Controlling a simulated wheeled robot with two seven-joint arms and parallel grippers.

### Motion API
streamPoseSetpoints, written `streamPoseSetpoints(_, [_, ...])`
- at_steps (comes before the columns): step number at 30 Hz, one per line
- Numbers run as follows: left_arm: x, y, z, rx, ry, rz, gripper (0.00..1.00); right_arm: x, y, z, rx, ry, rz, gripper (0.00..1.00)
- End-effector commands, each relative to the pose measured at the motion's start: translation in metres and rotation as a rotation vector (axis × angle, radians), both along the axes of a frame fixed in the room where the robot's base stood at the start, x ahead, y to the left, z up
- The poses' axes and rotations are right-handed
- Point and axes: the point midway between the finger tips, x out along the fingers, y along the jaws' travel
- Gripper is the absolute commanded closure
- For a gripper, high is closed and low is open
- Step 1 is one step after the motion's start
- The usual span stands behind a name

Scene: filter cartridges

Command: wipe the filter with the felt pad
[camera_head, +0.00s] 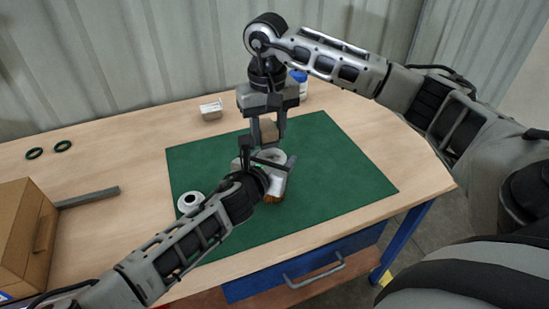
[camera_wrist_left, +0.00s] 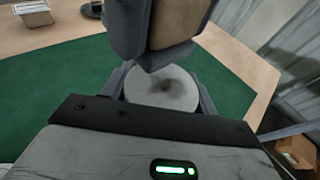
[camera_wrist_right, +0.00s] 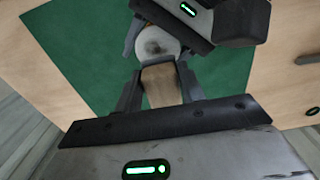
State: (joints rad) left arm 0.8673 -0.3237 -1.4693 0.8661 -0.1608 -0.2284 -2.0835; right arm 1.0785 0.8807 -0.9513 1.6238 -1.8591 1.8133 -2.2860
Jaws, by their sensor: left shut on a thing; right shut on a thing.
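The filter (camera_head: 276,176) is a white cylinder above the green mat, with a brown part low on it. My left gripper (camera_head: 262,163) is shut on it. In the left wrist view the filter's round white top (camera_wrist_left: 160,92) has a dark smudge, which also shows in the right wrist view (camera_wrist_right: 155,46). My right gripper (camera_head: 269,135) points down over the filter, shut on the tan felt pad (camera_head: 268,131). The pad also shows between the fingers in the right wrist view (camera_wrist_right: 161,86). It appears just above the filter top; contact is not clear.
The green mat (camera_head: 340,165) is mostly clear. A white ring-shaped part (camera_head: 191,201) lies on its left side. A small white box (camera_head: 211,110) and a blue-capped bottle (camera_head: 299,83) stand behind. A cardboard box (camera_head: 22,240), a grey bar (camera_head: 88,197) and two dark rings (camera_head: 62,146) are left.

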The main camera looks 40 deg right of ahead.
Motion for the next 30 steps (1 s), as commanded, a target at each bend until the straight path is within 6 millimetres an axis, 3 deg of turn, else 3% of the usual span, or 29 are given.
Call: streamPoseSetpoints(30, [0.000,0.000,0.000,0.001,-0.001,0.001,0.65,0.000,0.000,-0.015,-0.001,0.001,0.000,0.97])
